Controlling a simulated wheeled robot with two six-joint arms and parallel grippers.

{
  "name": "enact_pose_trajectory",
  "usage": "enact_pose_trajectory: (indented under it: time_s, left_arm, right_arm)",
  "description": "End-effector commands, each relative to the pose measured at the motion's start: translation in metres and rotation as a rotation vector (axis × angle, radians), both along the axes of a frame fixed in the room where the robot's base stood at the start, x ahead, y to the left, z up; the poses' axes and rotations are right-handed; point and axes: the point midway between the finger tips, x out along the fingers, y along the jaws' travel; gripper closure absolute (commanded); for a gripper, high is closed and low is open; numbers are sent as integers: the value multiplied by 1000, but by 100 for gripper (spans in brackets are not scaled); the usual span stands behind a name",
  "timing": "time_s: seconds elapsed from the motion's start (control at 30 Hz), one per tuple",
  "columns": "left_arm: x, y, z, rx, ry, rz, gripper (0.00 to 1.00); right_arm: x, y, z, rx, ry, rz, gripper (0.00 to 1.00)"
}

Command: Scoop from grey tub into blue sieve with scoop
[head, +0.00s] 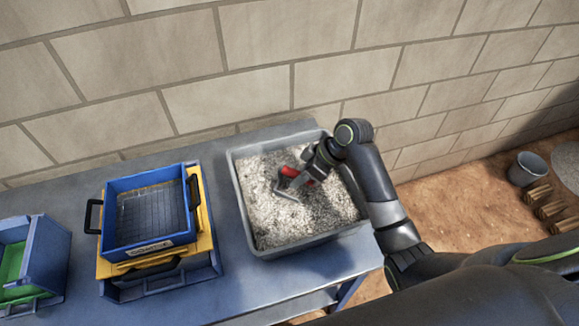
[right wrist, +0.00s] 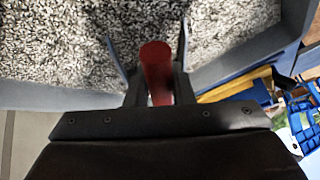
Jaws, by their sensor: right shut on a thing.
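The grey tub (head: 240,200) stands on the table and is filled with grey-white gravel (head: 315,212). My right gripper (head: 308,177) is over the tub and shut on the red handle of the scoop (head: 317,173). The scoop's grey metal part shows at the gravel surface; I cannot tell how deep it is or whether it holds gravel. In the right wrist view the red handle (right wrist: 157,70) sits between the fingers. The blue sieve (head: 150,213) with a dark mesh and black side handles stands left of the tub, on a yellow frame. My left gripper is not in view.
The yellow frame (head: 205,225) rests on a blue container (head: 165,285). A blue bin with a green inside (head: 30,260) stands at the far left. A block wall (head: 250,60) runs behind the table (head: 85,195). A bucket (head: 527,170) stands on the floor at right.

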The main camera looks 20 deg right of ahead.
Motion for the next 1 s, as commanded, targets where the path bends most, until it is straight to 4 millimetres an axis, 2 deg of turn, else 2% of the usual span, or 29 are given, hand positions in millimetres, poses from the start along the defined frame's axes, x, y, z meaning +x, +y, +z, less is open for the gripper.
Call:
enact_pose_trajectory:
  time_s: [0.03,0.5,1.0]
  left_arm:
    - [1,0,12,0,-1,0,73]
    - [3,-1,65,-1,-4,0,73]
    - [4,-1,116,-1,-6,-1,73]
  right_arm:
    - [2,2,10,-18,14,1,100]
    - [5,7,27,-250,191,3,100]
    - [14,17,77,-222,168,1,100]
